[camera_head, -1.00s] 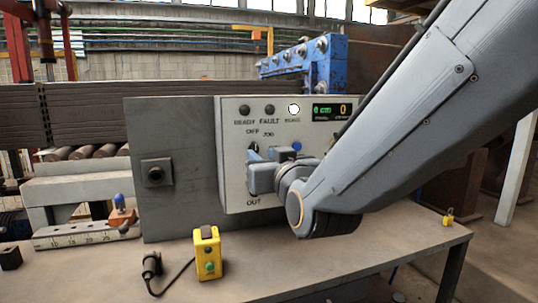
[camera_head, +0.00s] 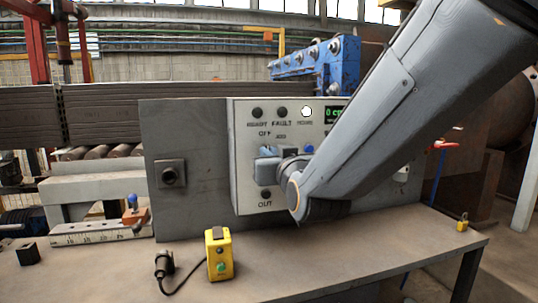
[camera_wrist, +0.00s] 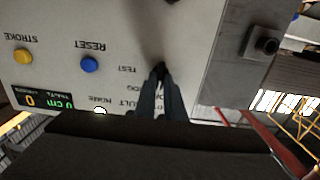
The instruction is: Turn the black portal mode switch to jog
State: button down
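The white control panel (camera_head: 243,185) stands upright on the bench, with OFF and JOG labels above my gripper (camera_head: 266,165). My gripper is at the panel face and covers the black mode switch in the head view. In the wrist view, which is upside down, my two fingers (camera_wrist: 160,90) are close together with the dark switch knob (camera_wrist: 161,70) between their tips. Which mark the knob points to cannot be told.
A blue RESET button (camera_wrist: 89,64) and a yellow STROKE button (camera_wrist: 23,57) are on the panel. The HOME lamp (camera_head: 306,112) is lit white. A yellow pendant (camera_head: 219,254) stands on the bench (camera_head: 330,262) in front. The grey plate (camera_head: 190,130) adjoins the panel.

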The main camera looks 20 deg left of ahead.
jog(key=shift+m, duration=0.3)
jog(key=shift+m+b, duration=3.15)
jog(key=shift+m, duration=0.85)
jog(key=c, duration=1.8)
grip_release()
jog(key=shift+c, duration=0.2)
